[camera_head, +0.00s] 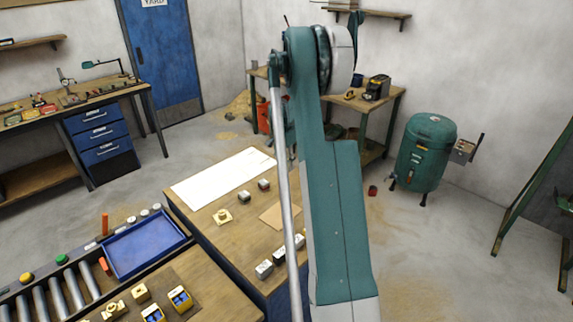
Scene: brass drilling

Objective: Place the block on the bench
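Several small grey metal blocks lie on the wooden bench (207,236) in front of me. Two of them, one block (263,185) and another block (243,197), sit near the white sheet. More blocks (264,269) lie in a row near the right edge, partly behind my arm. A brass piece with a square base (222,217) stands on the bench between them. I cannot tell which block the task names. My large teal arm stands upright across the middle of the view and hides part of the bench. My gripper does not show.
A blue tray (146,246) lies by a roller conveyor (57,298) at lower left. Brass parts (141,292) and blue-yellow pieces (180,297) lie at the front. A white sheet (222,178) covers the bench's back. A green tank (425,150) stands at right.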

